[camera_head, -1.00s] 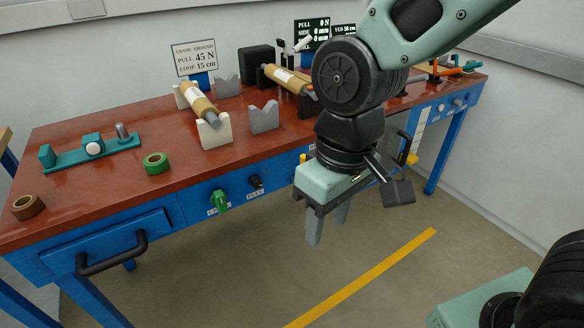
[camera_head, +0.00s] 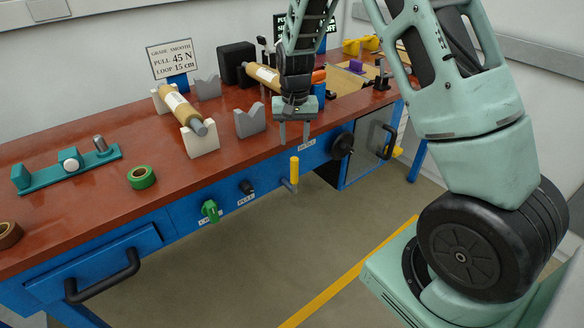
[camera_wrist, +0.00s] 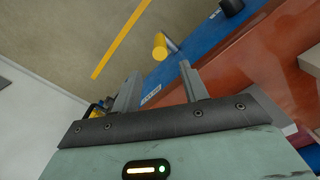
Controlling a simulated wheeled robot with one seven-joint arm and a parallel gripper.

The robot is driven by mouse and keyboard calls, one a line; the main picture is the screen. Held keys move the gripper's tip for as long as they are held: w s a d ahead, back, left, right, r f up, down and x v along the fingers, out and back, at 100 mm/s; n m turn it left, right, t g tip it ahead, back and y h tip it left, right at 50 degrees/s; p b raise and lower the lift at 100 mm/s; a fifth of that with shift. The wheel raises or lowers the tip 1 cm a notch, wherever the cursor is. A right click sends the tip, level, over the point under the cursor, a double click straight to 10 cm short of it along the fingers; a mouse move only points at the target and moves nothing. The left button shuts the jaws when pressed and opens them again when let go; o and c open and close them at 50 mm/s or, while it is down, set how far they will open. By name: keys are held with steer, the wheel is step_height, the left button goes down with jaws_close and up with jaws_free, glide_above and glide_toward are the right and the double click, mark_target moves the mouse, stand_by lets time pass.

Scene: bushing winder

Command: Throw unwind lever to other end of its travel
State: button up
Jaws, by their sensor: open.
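The lever with a yellow grip (camera_head: 294,170) sticks out of the blue front panel of the bench on a grey shaft. Its grip stands upright in the head view, below a small white label I cannot read for sure. In the wrist view the yellow grip (camera_wrist: 160,46) is ahead of the fingertips, and its grey shaft shows beside it. My gripper (camera_head: 294,138) is open and empty, fingers pointing down at the bench's front edge, above the lever and apart from it. Its two fingers also show in the wrist view (camera_wrist: 160,74).
A green knob (camera_head: 210,211) and a black knob (camera_head: 247,187) sit left of the lever; a black round handle (camera_head: 343,145) sits right. The floor in front is clear.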

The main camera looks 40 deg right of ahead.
mark_target(295, 169)
step_height(295, 169, down, 12)
steer(key=shift+p, duration=0.5)
jaws_close()
